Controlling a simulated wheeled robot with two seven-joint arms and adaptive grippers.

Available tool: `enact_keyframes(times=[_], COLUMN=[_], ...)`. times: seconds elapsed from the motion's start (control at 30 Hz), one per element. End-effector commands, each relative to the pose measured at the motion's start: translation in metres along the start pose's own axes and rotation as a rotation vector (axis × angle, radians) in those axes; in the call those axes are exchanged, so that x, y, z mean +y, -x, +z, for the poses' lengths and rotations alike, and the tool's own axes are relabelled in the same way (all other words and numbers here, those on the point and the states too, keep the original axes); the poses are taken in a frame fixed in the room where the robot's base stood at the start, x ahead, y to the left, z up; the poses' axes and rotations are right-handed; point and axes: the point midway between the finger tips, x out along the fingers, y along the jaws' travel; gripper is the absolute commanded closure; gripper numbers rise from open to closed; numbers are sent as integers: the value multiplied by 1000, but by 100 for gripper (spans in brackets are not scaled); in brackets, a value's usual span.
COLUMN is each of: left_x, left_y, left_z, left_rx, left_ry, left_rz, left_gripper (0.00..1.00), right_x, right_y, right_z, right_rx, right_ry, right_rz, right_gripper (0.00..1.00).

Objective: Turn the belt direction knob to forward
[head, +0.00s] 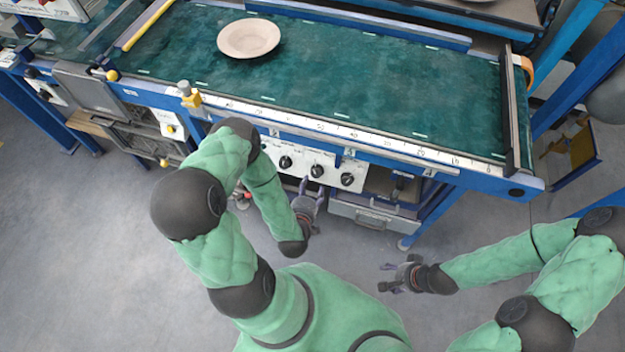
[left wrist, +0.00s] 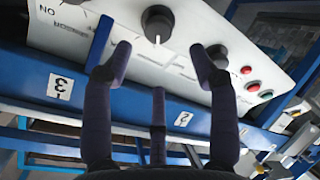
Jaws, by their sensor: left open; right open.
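A white control panel (head: 300,160) on the front of the conveyor carries black knobs, among them a left (head: 285,162), a middle (head: 317,171) and a right one (head: 347,179). Their labels are too small to read, so I cannot tell which sets belt direction. My left gripper (head: 308,186) is open and empty, just below the panel. In the left wrist view, a black knob (left wrist: 157,20) with a white pointer lies ahead, between the directions of the open fingers (left wrist: 160,60), apparently untouched. Another knob (left wrist: 217,52) is partly behind the right-hand finger. My right gripper (head: 386,277) is open and empty over the floor.
A green belt (head: 390,80) with a beige plate (head: 249,38) runs above the panel. A blue rail (left wrist: 180,110) lies below the knobs in the left wrist view. Red buttons (left wrist: 252,87) sit beside them. A grey drawer (head: 360,214) is under the panel.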

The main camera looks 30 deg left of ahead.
Motion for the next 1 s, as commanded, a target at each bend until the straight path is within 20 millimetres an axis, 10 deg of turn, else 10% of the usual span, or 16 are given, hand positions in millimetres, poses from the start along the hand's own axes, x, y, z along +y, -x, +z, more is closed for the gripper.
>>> enact_keyframes(times=[0.3,1.0], left_x=[0,0], left_y=[36,37], left_z=[-1,1], left_rx=[2,-7], left_ry=[1,-4], left_rz=[0,-4], left_gripper=[41,41], right_x=[0,0], right_y=[0,0], right_z=[0,0], right_rx=[0,0], right_ry=[0,0], right_rz=[0,0], right_gripper=[41,41])
